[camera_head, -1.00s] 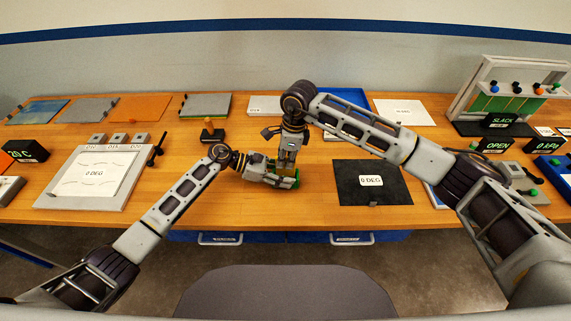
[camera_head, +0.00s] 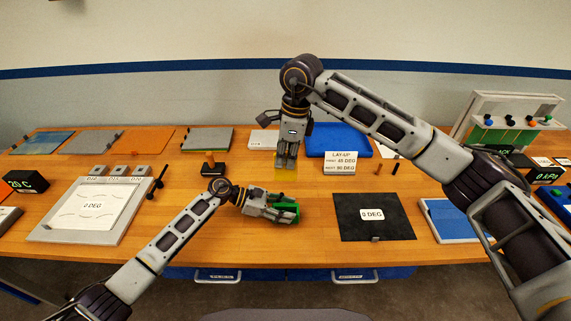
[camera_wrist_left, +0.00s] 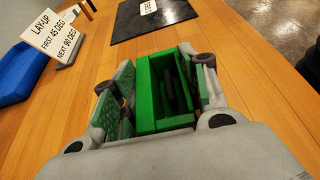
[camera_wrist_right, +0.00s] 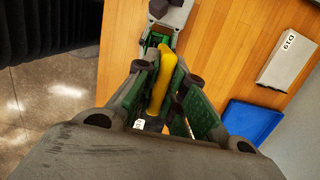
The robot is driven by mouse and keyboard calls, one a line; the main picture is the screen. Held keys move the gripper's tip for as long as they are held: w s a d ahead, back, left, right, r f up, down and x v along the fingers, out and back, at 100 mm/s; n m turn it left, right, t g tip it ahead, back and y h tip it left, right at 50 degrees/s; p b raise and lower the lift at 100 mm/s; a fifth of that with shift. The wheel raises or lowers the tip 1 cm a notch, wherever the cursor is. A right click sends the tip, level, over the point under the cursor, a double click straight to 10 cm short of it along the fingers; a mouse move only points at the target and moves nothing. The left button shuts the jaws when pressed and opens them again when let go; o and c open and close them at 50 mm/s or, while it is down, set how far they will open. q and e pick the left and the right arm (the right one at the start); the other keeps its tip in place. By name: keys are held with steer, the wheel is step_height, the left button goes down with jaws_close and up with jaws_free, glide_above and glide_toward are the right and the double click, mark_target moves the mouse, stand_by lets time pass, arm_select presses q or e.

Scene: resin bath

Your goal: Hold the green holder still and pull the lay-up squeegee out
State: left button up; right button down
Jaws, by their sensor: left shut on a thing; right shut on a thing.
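The green holder (camera_head: 290,205) sits between the fingers of my left gripper (camera_head: 284,211), low over the middle of the table. In the left wrist view the holder (camera_wrist_left: 147,95) is an open green box with a dark slot, gripped from both sides. My right gripper (camera_head: 287,163) points down behind the holder, shut on the yellow lay-up squeegee (camera_head: 285,175). In the right wrist view the squeegee's yellow handle (camera_wrist_right: 165,75) lies between the green finger pads. In the head view the squeegee is apart from the holder; its lower edge is hard to make out.
A black 0 DEG sheet (camera_head: 350,225) lies right of the holder. A lay-up sign (camera_head: 341,160) and a blue tray (camera_head: 325,148) stand behind it. A dark stand with a brown knob (camera_head: 212,172) is behind my left wrist. Bare wood surrounds the holder.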

stand_by(0.4)
arm_select(q)
steer(key=o, duration=1.1)
steer(key=shift+a, duration=0.2)
steer(key=shift+v, duration=5.8)
